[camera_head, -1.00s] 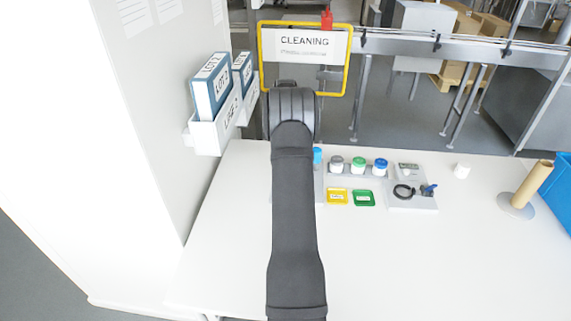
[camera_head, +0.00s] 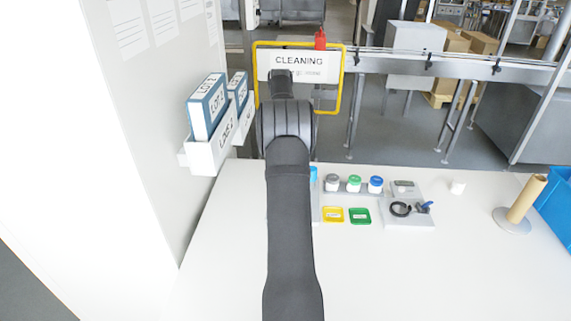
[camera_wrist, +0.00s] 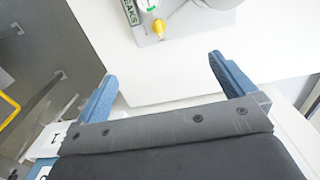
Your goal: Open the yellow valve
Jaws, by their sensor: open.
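A small yellow part (camera_wrist: 158,26), which looks like the yellow valve, shows at the top of the wrist view. It sits below a white and green fitting on a grey panel lettered "EAKS". My gripper (camera_wrist: 162,68) is open and empty, its two blue fingers wide apart. The yellow part lies beyond the fingertips, between them in the picture, and is not touched. In the head view my arm hides the gripper, and I cannot make out the valve there.
The white table (camera_head: 400,275) has free room at the front right. Coloured-lid jars (camera_head: 354,184), a yellow tray (camera_head: 333,215) and a green tray (camera_head: 360,216) stand right of my arm. A binder rack (camera_head: 212,152) is at left. A yellow-framed cleaning sign (camera_head: 342,80) stands behind.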

